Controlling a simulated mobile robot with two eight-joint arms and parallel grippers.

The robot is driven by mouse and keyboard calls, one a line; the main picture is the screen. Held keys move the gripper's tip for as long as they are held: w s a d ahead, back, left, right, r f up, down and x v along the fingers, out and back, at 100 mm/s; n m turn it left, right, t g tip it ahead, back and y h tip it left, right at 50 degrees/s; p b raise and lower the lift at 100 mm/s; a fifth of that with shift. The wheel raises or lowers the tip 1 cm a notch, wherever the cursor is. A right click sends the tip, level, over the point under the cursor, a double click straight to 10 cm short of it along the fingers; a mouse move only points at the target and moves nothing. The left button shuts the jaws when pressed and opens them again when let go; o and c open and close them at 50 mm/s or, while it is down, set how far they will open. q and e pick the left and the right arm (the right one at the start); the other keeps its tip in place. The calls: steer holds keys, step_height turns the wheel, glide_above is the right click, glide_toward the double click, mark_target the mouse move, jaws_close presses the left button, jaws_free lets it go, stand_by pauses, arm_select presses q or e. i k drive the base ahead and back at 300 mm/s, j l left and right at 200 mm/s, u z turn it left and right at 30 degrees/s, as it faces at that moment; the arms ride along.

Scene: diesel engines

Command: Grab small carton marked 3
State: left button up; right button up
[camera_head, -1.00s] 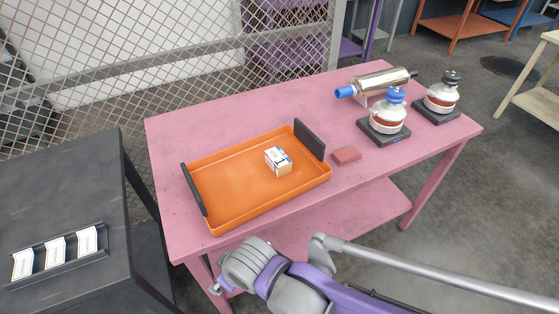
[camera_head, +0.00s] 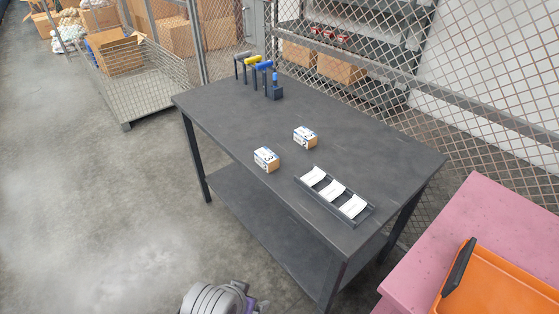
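Two small white, blue and tan cartons stand on the dark grey table (camera_head: 225,110). The nearer small carton (camera_head: 266,160) is close to the table's front edge. The other small carton (camera_head: 305,138) is a little farther back and to the right. Each has a dark printed mark, but the marks are too small for me to read with certainty. No gripper fingers are in view. Only a grey and purple part of my arm shows at the bottom edge, well below and apart from the cartons.
A black rack (camera_head: 318,197) with several white cards lies right of the cartons. Several hammer-like tools with coloured heads (camera_head: 264,66) stand at the table's far left end. The pink table (camera_head: 490,215) with an orange tray (camera_head: 490,282) is at lower right. Open floor lies left.

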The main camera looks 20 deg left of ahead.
mark_target(267, 160)
steer(key=i+j+u, duration=0.1)
steer(key=i+j, duration=0.8)
